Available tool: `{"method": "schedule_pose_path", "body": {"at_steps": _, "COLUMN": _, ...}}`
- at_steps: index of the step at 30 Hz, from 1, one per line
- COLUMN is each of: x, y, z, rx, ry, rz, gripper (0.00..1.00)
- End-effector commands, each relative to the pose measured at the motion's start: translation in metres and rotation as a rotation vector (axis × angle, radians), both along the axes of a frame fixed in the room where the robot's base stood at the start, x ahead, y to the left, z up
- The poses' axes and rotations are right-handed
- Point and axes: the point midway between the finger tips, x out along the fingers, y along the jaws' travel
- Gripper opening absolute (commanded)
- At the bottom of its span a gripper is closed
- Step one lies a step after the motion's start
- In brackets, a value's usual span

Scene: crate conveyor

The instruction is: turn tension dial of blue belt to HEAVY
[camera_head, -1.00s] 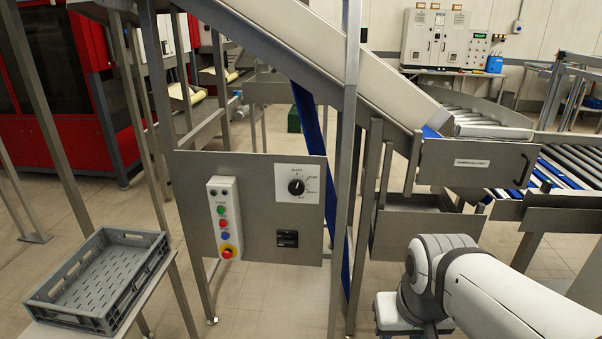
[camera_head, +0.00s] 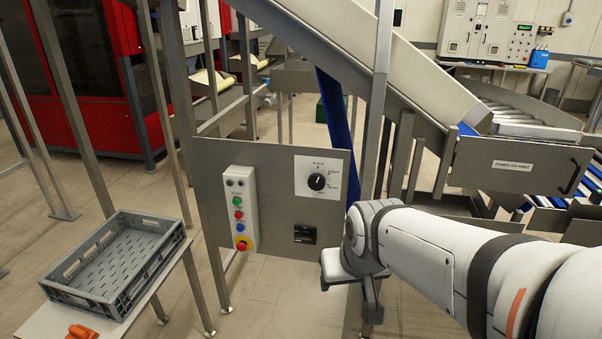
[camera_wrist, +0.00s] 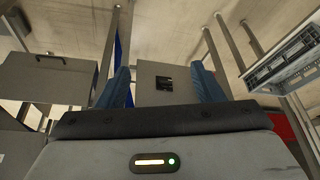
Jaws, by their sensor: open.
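The tension dial (camera_head: 317,182) is a round black knob on a white plate, on the right part of a grey metal panel (camera_head: 275,215). Its pointer appears to point roughly up; the surrounding labels are too small to read surely. The blue belt (camera_head: 336,115) runs down behind the panel. My arm reaches in from the right, its end low and right of the dial and apart from it. In the wrist view my gripper (camera_wrist: 162,78) is open and empty, its blue fingers either side of the panel's black plate (camera_wrist: 167,83). The dial is hidden there.
A button box (camera_head: 240,208) with a red-and-yellow stop button is left of the dial. A grey crate (camera_head: 120,262) stands on a table at left, with an orange object (camera_head: 82,332) nearby. A steel post (camera_head: 382,80) and a drawer-like box (camera_head: 515,165) are at right.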

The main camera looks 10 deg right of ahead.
Motion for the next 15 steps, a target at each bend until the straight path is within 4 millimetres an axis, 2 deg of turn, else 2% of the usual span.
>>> {"method": "schedule_pose_path", "body": {"at_steps": 1, "x": 0.03, "y": 0.004, "z": -0.018, "rx": 0.007, "ry": -0.068, "rz": 0.009, "gripper": 0.65}}
{"method": "schedule_pose_path", "body": {"at_steps": 4, "x": 0.094, "y": 0.011, "z": -0.03, "rx": 0.015, "ry": -0.244, "rz": 0.026, "gripper": 0.73}}
{"method": "schedule_pose_path", "body": {"at_steps": 6, "x": 0.138, "y": 0.015, "z": -0.035, "rx": 0.014, "ry": -0.374, "rz": 0.031, "gripper": 0.74}}
{"method": "schedule_pose_path", "body": {"at_steps": 9, "x": 0.195, "y": 0.023, "z": -0.043, "rx": 0.017, "ry": -0.551, "rz": 0.051, "gripper": 0.74}}
{"method": "schedule_pose_path", "body": {"at_steps": 12, "x": 0.247, "y": 0.017, "z": -0.051, "rx": -0.036, "ry": -0.738, "rz": 0.005, "gripper": 0.74}}
{"method": "schedule_pose_path", "body": {"at_steps": 15, "x": 0.29, "y": 0.018, "z": -0.06, "rx": -0.07, "ry": -0.918, "rz": -0.014, "gripper": 0.74}}
